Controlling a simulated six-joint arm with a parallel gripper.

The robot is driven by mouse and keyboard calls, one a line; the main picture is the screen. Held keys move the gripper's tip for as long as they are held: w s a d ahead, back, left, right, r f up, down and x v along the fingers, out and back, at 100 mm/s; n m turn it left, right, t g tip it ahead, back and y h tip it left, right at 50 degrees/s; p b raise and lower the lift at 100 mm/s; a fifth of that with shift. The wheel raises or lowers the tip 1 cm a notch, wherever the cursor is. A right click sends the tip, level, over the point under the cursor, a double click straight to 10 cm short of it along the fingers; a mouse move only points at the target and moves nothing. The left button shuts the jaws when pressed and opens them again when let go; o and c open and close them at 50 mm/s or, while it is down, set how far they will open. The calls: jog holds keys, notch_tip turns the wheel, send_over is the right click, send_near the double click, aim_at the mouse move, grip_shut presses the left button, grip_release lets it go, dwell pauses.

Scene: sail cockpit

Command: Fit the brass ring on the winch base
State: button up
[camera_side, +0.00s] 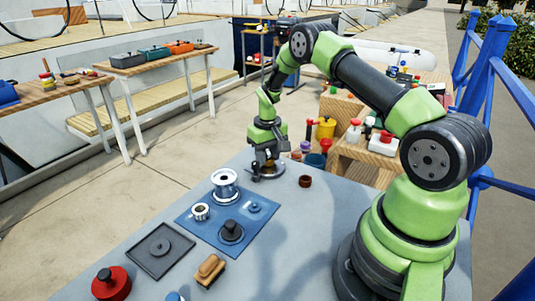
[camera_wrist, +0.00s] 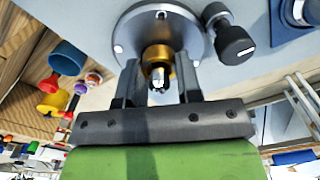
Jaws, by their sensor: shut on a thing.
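The winch base (camera_wrist: 192,22) is a round grey metal disc with small screws and a central spindle (camera_wrist: 158,80). In the side view the winch base (camera_side: 268,174) sits near the far edge of the grey table. My gripper (camera_side: 267,160) points down over it. In the wrist view my gripper (camera_wrist: 158,88) is shut on the brass ring (camera_wrist: 156,54). The ring appears to be around the spindle, whose silver tip shows through it. Whether the ring touches the disc is hidden. In the side view my gripper hides the ring.
A black knob (camera_wrist: 234,42) stands close beside the winch base. A blue mat (camera_side: 205,235) holds a silver drum (camera_side: 225,184) and smaller parts. A black tray (camera_side: 160,250), wooden brush (camera_side: 210,269), red pot (camera_side: 111,284) and brown ring (camera_side: 305,181) stand on the table.

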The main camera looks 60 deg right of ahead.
jog(key=shift+f, duration=0.2)
jog(key=o, duration=1.4)
jog(key=shift+r, duration=4.1)
jog(key=shift+a+r, duration=0.1)
jog(key=shift+r, duration=0.1)
jog(key=s+a+r+t, duration=0.2)
jog(key=a+r, duration=0.3)
jog(key=r, duration=0.3)
jog(key=s+a+r+t, duration=0.1)
jog(key=s+a+r, duration=0.1)
jog(key=a+r, duration=0.45)
jog(key=s+a+r+t+y, duration=0.1)
jog(key=s+a+r+t, duration=0.1)
jog(key=s, duration=0.6)
jog(key=s+a+r+n+t+y, duration=0.1)
jog(key=s+a+r, duration=0.3)
jog(key=s, duration=0.5)
jog(key=a+t, duration=0.1)
jog(key=a, duration=0.1)
jog(key=shift+a+r, duration=0.3)
jog(key=shift+a, duration=0.1)
